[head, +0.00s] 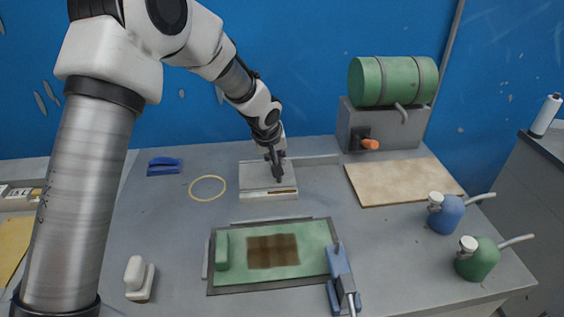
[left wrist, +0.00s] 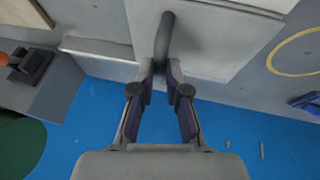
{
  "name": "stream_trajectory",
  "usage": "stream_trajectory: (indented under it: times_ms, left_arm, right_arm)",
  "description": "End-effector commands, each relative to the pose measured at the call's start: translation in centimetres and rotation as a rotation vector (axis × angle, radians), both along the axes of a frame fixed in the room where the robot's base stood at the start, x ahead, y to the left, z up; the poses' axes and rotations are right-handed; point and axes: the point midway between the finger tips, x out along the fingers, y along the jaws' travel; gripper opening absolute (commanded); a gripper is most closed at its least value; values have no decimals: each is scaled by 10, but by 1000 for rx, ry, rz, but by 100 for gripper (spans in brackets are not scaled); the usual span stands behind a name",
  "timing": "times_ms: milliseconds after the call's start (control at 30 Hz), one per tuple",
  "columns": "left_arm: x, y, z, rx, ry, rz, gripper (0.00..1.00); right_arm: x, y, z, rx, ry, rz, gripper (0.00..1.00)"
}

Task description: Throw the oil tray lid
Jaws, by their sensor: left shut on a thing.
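The oil tray lid (head: 254,175) is a pale grey flat plate on the light box-shaped tray (head: 262,196) at the back middle of the table. A narrow brown strip shows along the tray's front right edge. My left gripper (head: 277,172) comes down over the lid from above. In the left wrist view, my left gripper (left wrist: 160,72) is shut on the dark bar handle of the lid (left wrist: 215,35). I cannot tell whether the lid is lifted off the tray. My right gripper is out of view.
A green-and-brown panel mould (head: 310,238) lies in front, with a blue tool (head: 340,270) at its right edge. A tan board (head: 400,180), a green drum (head: 375,82) and blue (head: 446,215) and green (head: 478,260) oil cans are right. A yellow ring (head: 193,188) lies left.

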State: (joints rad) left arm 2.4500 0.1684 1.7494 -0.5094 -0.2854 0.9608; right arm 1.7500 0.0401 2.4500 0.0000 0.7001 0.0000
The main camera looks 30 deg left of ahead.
Motion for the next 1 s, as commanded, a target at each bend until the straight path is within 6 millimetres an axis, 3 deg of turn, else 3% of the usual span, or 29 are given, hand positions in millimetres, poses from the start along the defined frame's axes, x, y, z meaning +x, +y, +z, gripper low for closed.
stream_trajectory:
  times_ms: [133,167,200,233,500,633,1000]
  left_arm:
    - [-2,0,-4,1,11,1,0]
    - [-2,0,-4,1,11,1,21]
    - [-2,0,-4,0,10,1,35]
    - [-2,0,-4,0,10,1,39]
    - [-1,0,-1,0,5,1,39]
    - [-4,0,9,0,1,1,39]
    - [-41,-4,87,-2,3,3,39]
  right_arm:
    - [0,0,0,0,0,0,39]
    - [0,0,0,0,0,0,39]
    - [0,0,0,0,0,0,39]
    - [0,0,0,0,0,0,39]
    - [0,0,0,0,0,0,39]
    - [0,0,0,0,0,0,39]
    - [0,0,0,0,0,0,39]
